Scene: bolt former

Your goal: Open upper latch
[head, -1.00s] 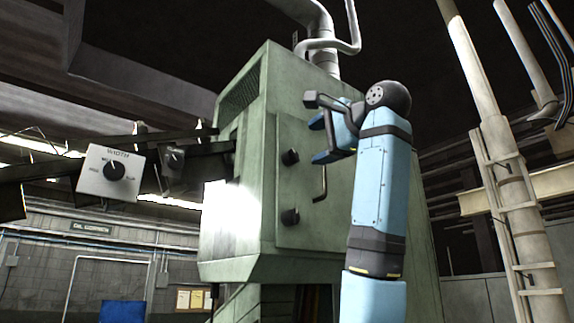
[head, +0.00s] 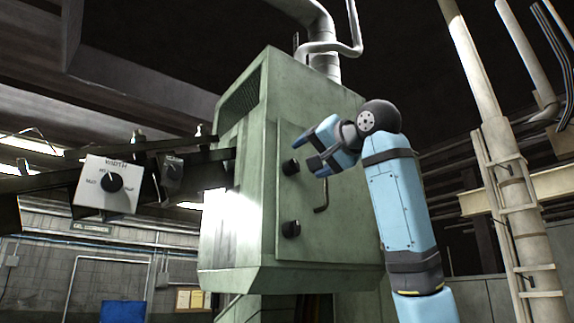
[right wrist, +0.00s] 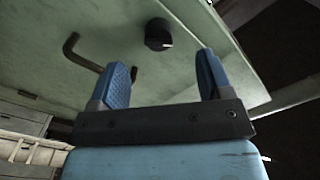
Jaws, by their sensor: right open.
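The upper latch (head: 290,167) is a black knob on the door panel of a green machine. It also shows in the right wrist view (right wrist: 158,33), beyond the fingertips and roughly between them. A lower latch (head: 290,229), a similar black knob, sits beneath it. My right gripper (head: 312,151) is open and empty, just right of the upper latch in the head view. Its two blue fingers also show in the right wrist view (right wrist: 162,68), apart from the knob. My left gripper is not in view.
A bent dark handle (head: 321,195) sticks out of the door panel (head: 305,245), close below my right gripper; it also shows in the right wrist view (right wrist: 84,55), partly behind the left finger. A white width dial box (head: 108,185) hangs at left. Pale pipes (head: 485,120) stand at right.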

